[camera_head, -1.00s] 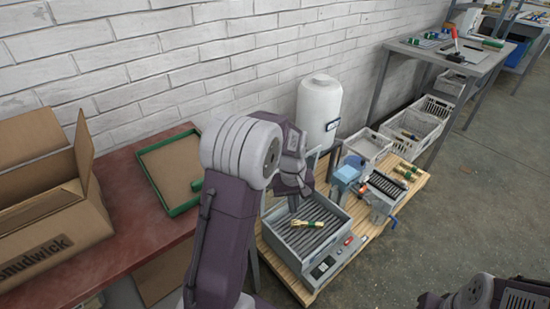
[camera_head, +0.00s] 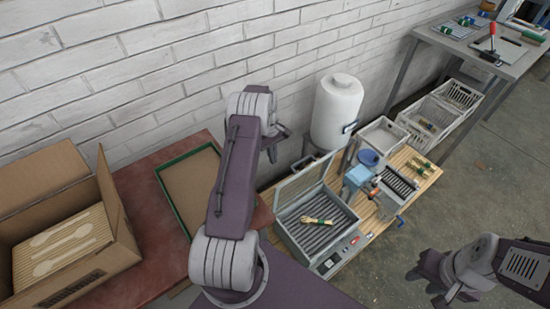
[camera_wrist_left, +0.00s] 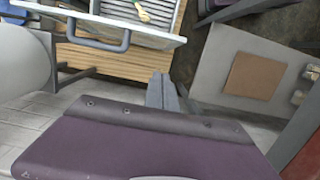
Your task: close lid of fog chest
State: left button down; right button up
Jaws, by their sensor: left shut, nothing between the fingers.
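The fog chest (camera_head: 350,238) is a grey box with a slatted floor on a wooden pallet. Its framed, see-through lid (camera_head: 300,183) stands raised at the back left side. A bundle tied with green (camera_head: 318,221) lies on the slats inside. In the left wrist view, the lid's handle (camera_wrist_left: 97,38) shows at the upper left. My left gripper (camera_head: 284,131) is in the air behind the raised lid, near the wall, apart from it. Its fingers (camera_wrist_left: 163,92) are together and empty in the wrist view. My right gripper (camera_head: 437,290) is low at the right; its jaws are unclear.
A white tank (camera_head: 337,112) stands behind the chest. A blue-topped device (camera_head: 357,178) and a grey crate (camera_head: 384,137) are at its right. A green-rimmed tray (camera_head: 188,185) and a cardboard box (camera_head: 125,240) sit on the red table at left. Floor at right is open.

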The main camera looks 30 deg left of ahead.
pick_arm(q)
jog(key=s+d+f, duration=0.1)
jog(key=d+f, duration=0.3)
jog(key=f, duration=0.3)
jog(key=shift+s+d+f+b, duration=0.2)
jog(key=shift+d+b, duration=0.1)
jog(key=shift+b, duration=0.15)
